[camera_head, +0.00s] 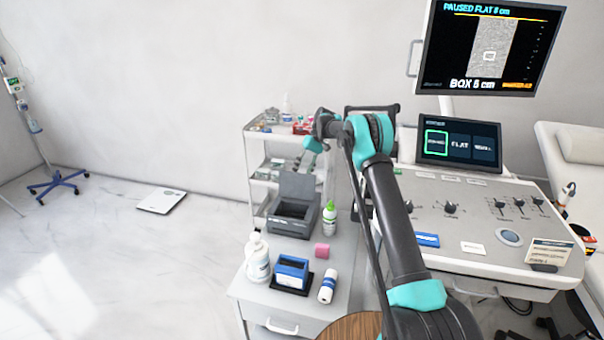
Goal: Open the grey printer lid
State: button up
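The grey printer (291,217) stands on the small white cabinet at the centre. Its grey lid (298,187) stands raised at the back of the printer, and the dark inside shows in front of it. My gripper (311,158) is above the raised lid, a little to its right, and points down. It looks apart from the lid, with nothing visible in it. The fingers are small and partly overlapped here, so their opening is unclear.
A shelf cart (256,172) stands behind. The ultrasound console (480,225) is right of my arm.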

jog(key=shift+r, duration=0.2)
jog(key=v, duration=1.1)
jog(key=shift+w+d+r, duration=0.15)
jog(key=shift+w+r, duration=0.05)
jog(key=shift+r, duration=0.1)
